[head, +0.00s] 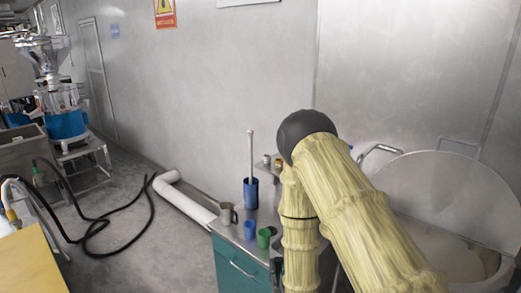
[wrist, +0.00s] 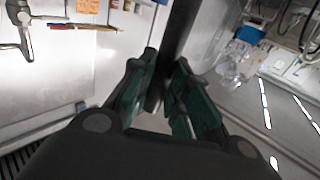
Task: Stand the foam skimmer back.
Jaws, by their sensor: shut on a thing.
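My gripper (wrist: 164,88) shows in the wrist view, its two green-padded fingers closed around a long dark bar. This bar looks like the handle of the foam skimmer (wrist: 180,28); it runs up and out of the top of the picture, and its far end is not visible. In the head view my own arm hides the gripper and what it holds. A tall blue pot (head: 251,194) stands on the counter in the head view, with a long pale stick (head: 251,152) upright in it. I cannot tell what the stick's lower end is.
The steel counter (head: 232,236) with teal drawers carries a grey mug (head: 227,213), a blue cup (head: 250,230) and a green cup (head: 264,238). A large round steel lid (head: 435,190) stands at the right. Black hoses (head: 105,222) lie on the floor at left.

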